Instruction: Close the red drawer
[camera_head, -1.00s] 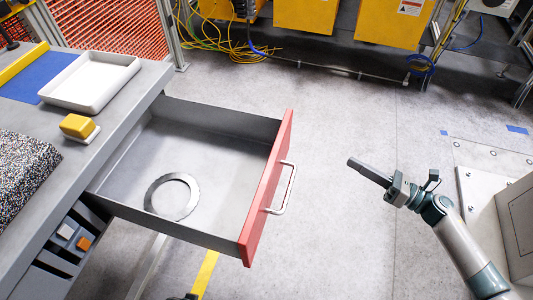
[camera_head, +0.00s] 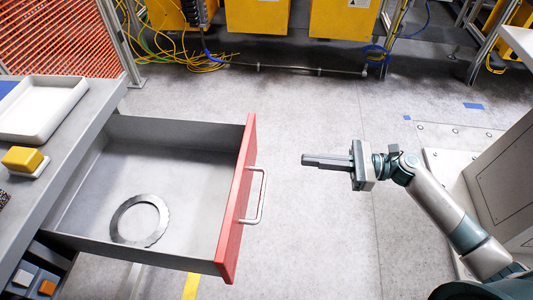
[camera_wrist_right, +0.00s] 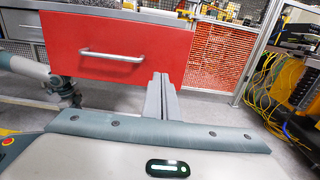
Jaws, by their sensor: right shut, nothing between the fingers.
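The drawer (camera_head: 150,222) with a red front (camera_head: 236,200) stands pulled far out of the grey workbench. A metal ring (camera_head: 140,220) lies flat inside it. A silver bar handle (camera_head: 256,197) is on the red front. My right gripper (camera_head: 306,160) is shut and empty, to the right of the handle and apart from it. The wrist view shows the red front (camera_wrist_right: 118,70) and its handle (camera_wrist_right: 112,55) up ahead, with the shut fingers (camera_wrist_right: 160,82) near the lower right part of the front. My left gripper is not in view.
The workbench top (camera_head: 85,120) holds a white tray (camera_head: 40,110) and a yellow block (camera_head: 22,160). A grey cabinet (camera_head: 510,180) stands at the right. Bare floor lies between the drawer and the right arm. Yellow cables (camera_head: 190,55) lie at the back.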

